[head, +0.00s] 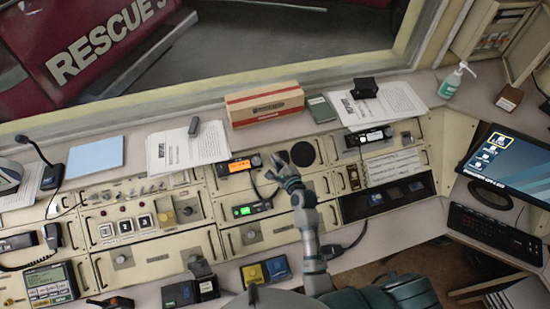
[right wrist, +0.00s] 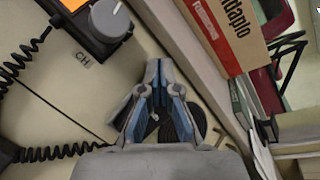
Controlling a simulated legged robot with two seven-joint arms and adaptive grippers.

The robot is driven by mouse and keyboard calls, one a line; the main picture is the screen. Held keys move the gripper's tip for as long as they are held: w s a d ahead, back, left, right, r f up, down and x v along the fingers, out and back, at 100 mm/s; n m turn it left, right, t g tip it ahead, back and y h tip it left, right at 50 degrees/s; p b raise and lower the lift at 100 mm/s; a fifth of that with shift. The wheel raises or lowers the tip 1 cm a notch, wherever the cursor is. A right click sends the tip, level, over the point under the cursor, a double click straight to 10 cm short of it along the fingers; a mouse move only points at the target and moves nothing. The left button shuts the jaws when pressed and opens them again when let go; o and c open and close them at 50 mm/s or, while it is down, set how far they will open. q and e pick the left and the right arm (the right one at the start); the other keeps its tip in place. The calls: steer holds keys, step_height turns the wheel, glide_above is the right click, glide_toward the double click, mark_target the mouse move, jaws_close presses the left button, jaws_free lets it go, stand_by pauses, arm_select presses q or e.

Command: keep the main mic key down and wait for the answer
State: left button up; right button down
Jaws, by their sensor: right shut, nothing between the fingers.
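My right gripper (head: 283,172) is shut and empty above the console, just right of the radio with the orange display (head: 238,166). Its closed fingers (right wrist: 158,80) also show in the right wrist view, in front of a round black grille (right wrist: 180,120). I cannot tell whether the fingertips touch anything. A black gooseneck microphone (head: 52,176) stands at the far left of the console, well away from the gripper. A hand microphone (head: 51,236) hangs below it. No label shows which is the main mic, and I cannot make out its key. My left gripper is not in view.
The radio's grey knob (right wrist: 111,17) and black coiled cords (right wrist: 28,48) are close to the right gripper. A red and cream box (head: 264,104) and papers (head: 186,145) lie on the back ledge. A monitor (head: 507,165) and keyboard (head: 495,234) stand at the right.

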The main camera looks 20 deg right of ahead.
steer(key=shift+d, duration=0.35)
steer(key=shift+d+f, duration=0.1)
steer(key=shift+d, duration=0.25)
steer(key=shift+a, duration=0.7)
steer(key=shift+d, duration=0.5)
steer(key=shift+s+a+r+p, duration=0.1)
steer(key=shift+a+r+p, duration=0.1)
steer(key=shift+r+p, duration=0.1)
steer(key=shift+s+r+p, duration=0.2)
steer(key=shift+r+p, duration=0.15)
steer(key=shift+p, duration=0.2)
steer(key=shift+s+d+r, duration=0.1)
steer(key=shift+s+r, duration=0.05)
steer(key=shift+s, duration=0.05)
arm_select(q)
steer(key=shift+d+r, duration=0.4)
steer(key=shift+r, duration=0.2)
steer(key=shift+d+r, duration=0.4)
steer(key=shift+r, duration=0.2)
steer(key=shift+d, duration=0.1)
arm_select(e)
steer(key=shift+d, duration=0.15)
